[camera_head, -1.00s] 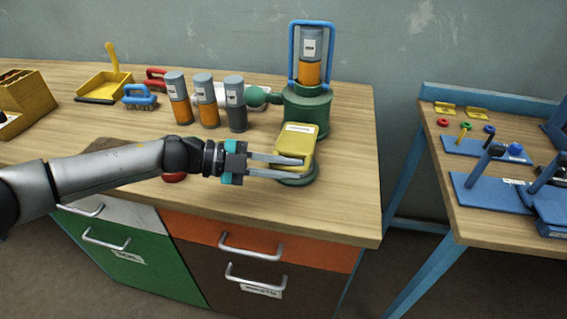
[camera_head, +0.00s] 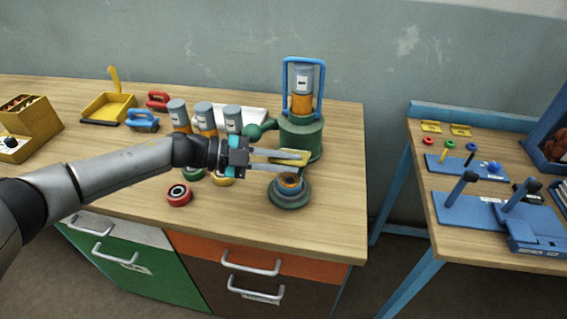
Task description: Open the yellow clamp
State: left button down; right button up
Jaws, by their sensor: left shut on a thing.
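The yellow clamp (camera_head: 296,157) shows as a thin, edge-on plate in front of the green machine (camera_head: 301,138). It is raised above the round green base (camera_head: 290,195). An orange-brown ring with a dark centre (camera_head: 290,183) is exposed in that base. My left gripper (camera_head: 283,160) comes in from the left and is shut on the yellow clamp, its fingers covering part of it. The clamp's hinge is hard to make out behind the fingers. My right gripper is not in view.
Several grey-topped canisters (camera_head: 204,117) stand behind my left arm. A red-rimmed roll (camera_head: 179,194) lies in front of it, with green and yellow ones partly hidden. A blue-framed bench (camera_head: 480,220) stands to the right, across a gap. The table's front right is clear.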

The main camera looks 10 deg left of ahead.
pick_arm(q)
jog(key=shift+w+d+r, duration=0.1)
jog(key=shift+d+r, duration=0.1)
jog(key=shift+r, duration=0.1)
jog(key=c, duration=1)
grip_release()
jog(key=shift+d, duration=0.1)
jog(key=shift+c, duration=0.2)
jog(key=shift+o, duration=1)
jog(key=shift+f, duration=0.1)
jog(key=v, duration=1.5)
jog(key=shift+a+b, duration=0.3)
